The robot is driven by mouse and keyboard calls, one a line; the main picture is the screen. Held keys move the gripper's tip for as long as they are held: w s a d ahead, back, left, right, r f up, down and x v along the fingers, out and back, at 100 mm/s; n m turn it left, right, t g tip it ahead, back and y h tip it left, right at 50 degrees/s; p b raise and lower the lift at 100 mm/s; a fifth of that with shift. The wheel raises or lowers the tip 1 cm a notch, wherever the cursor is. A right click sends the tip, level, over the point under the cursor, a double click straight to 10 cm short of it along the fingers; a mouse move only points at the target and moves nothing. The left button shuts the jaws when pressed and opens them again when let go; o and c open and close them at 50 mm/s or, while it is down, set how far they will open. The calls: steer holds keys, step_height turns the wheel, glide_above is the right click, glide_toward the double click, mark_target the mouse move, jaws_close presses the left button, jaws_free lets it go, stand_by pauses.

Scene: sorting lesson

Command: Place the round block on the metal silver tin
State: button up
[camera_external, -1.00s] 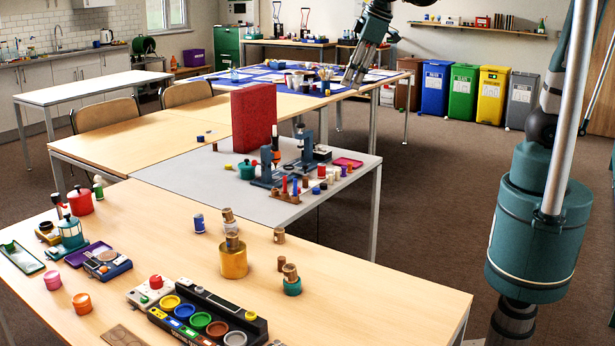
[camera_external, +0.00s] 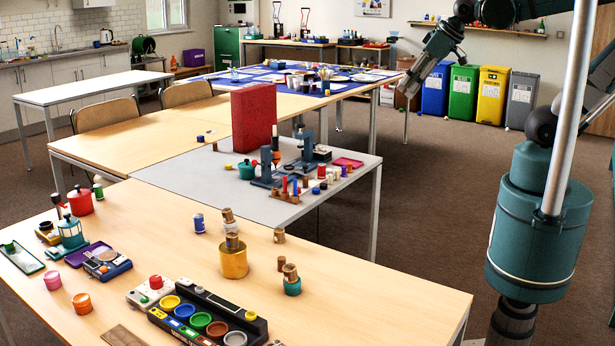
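My gripper (camera_external: 408,90) hangs in the air at the upper right, beyond the tables' right side and far from the near table's objects. It is small in view, and I cannot tell whether its fingers are open. A silver round tin (camera_external: 235,339) sits at the right end of a dark sorting tray (camera_external: 262,325), at the near table's front edge. Several rounded pieces could be the round block: a pink one (camera_external: 52,280), an orange one (camera_external: 82,303), and a small wooden one (camera_external: 279,236). I cannot tell which is meant.
On the near table (camera_external: 370,285), a gold tin (camera_external: 233,262) with wooden pieces stands mid-table. A teal pot (camera_external: 292,287) is to its right. A tall red block (camera_external: 254,118) stands on the grey table behind. The near table's right part is clear.

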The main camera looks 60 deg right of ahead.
steer(key=shift+m+t, duration=0.3)
steer(key=shift+m, duration=0.4)
steer(key=shift+s+d+f, duration=0.3)
steer(key=shift+s, duration=0.25)
steer(key=shift+s+d+f, duration=0.25)
steer(key=shift+s+f, duration=0.1)
steer(key=shift+s, duration=0.15)
steer(key=shift+s+d+f, duration=0.3)
steer(key=shift+s, duration=0.25)
